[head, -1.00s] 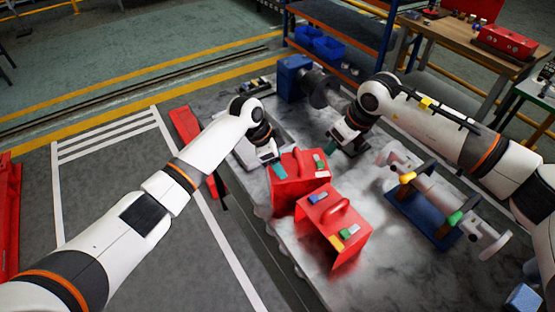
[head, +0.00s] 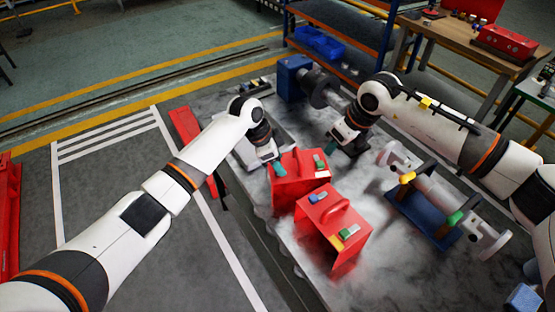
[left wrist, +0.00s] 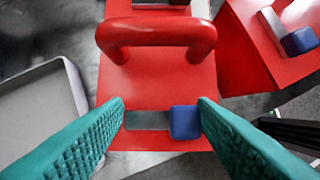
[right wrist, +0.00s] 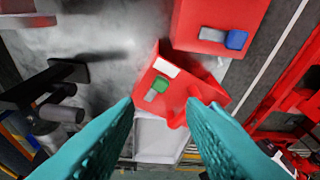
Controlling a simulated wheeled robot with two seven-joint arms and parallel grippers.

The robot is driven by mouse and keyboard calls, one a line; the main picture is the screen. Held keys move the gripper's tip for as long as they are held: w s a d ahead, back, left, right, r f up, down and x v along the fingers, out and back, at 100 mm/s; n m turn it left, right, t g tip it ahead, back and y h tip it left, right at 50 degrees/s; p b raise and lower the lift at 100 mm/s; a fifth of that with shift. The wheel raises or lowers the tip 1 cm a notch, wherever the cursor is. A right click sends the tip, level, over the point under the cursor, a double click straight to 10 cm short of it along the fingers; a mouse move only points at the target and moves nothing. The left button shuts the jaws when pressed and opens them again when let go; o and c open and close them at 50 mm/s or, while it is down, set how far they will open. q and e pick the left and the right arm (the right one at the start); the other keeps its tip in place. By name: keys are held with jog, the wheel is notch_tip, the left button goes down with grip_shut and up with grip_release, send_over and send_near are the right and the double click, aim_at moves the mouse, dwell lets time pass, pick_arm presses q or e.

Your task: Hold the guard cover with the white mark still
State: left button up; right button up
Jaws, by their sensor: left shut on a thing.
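The red guard cover (head: 288,190) with a handle stands on the grey bench. Its white mark (right wrist: 167,67) shows in the right wrist view, beside a green-and-grey block (right wrist: 157,89). My left gripper (left wrist: 161,112) is shut on this cover, at the blue-and-grey block (left wrist: 184,122) on its top, with a teal finger at each end of the block. The cover's handle (left wrist: 155,33) is just beyond the fingers. My right gripper (right wrist: 163,110) is open, its fingers apart with nothing between them.
A second red cover (head: 318,228) stands close in front of the first. A pale tray (left wrist: 38,105) lies left of the held cover. A blue stand (head: 420,212) with a shaft is at the right. A blue block (head: 294,75) with a disc stands at the back.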

jog(key=shift+c, duration=0.4)
jog(key=shift+s+f+m, duration=0.1)
jog(key=shift+m, duration=0.2)
jog(key=c, duration=0.6)
jog(key=shift+s+f+m, duration=0.15)
jog(key=shift+s+m, duration=0.1)
jog(key=shift+m, duration=0.35)
grip_shut()
jog(key=s+d+m+y, duration=0.1)
jog(key=s+d+m, duration=0.1)
jog(key=m, duration=1)
jog(key=s+d+m+t+y, duration=0.1)
jog(key=s+m, duration=0.4)
jog(key=m, duration=0.6)
jog(key=shift+d+f+m+t+y, duration=0.35)
jog(key=shift+d+y, duration=0.25)
jog(key=shift+d, duration=0.45)
